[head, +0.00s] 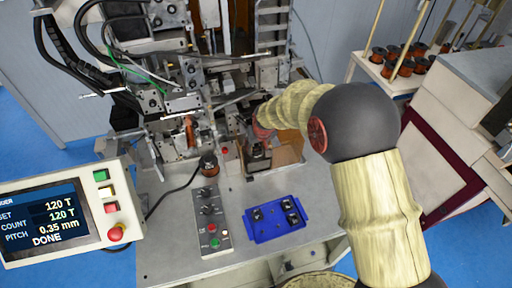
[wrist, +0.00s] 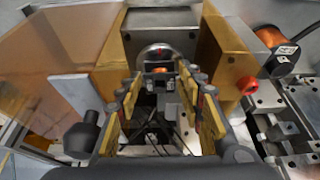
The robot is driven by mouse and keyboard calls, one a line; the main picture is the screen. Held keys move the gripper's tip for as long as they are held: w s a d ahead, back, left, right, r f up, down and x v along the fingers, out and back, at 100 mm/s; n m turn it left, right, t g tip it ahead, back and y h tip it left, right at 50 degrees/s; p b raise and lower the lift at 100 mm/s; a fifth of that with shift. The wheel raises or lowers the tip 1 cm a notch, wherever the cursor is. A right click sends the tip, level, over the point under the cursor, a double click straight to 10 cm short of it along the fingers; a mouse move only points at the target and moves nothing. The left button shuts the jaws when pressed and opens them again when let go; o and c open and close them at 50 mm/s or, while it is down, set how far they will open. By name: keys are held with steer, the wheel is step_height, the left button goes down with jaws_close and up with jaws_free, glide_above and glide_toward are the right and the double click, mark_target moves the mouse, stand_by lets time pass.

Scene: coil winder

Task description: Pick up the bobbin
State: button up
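In the wrist view, a small bobbin with orange copper winding (wrist: 160,70) shows straight ahead, in front of a round metal spindle face. My gripper (wrist: 160,85) is open, with its yellow-padded fingers spread to the left and right of the line to the bobbin. The bobbin appears beyond or near the fingertips; I cannot tell whether it lies between them. No contact is visible. In the head view, my gripper (head: 258,150) reaches down into the winding machine, and the bobbin there is hidden or too small to make out.
An amber guard panel (wrist: 60,65) stands left of my gripper. A metal block and a copper spool (wrist: 278,65) are close on the right. In the head view, a blue tray (head: 262,234) with dark parts lies on the bench beside a switch box (head: 212,225). The display reads DONE.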

steer(key=shift+c, duration=0.2)
steer(key=c, duration=0.6)
steer(key=shift+r, duration=0.1)
steer(key=shift+r, duration=0.65)
steer(key=s+r, duration=0.3)
steer(key=s, duration=0.1)
steer(key=s+d+r, duration=0.1)
steer(key=s+r, duration=0.3)
steer(key=s, duration=0.1)
steer(key=s+d+r, duration=0.1)
steer(key=s+r, duration=0.3)
steer(key=s, duration=0.1)
steer(key=shift+r+b, duration=0.25)
steer(key=shift+b, duration=0.05)
steer(key=shift+f, duration=0.15)
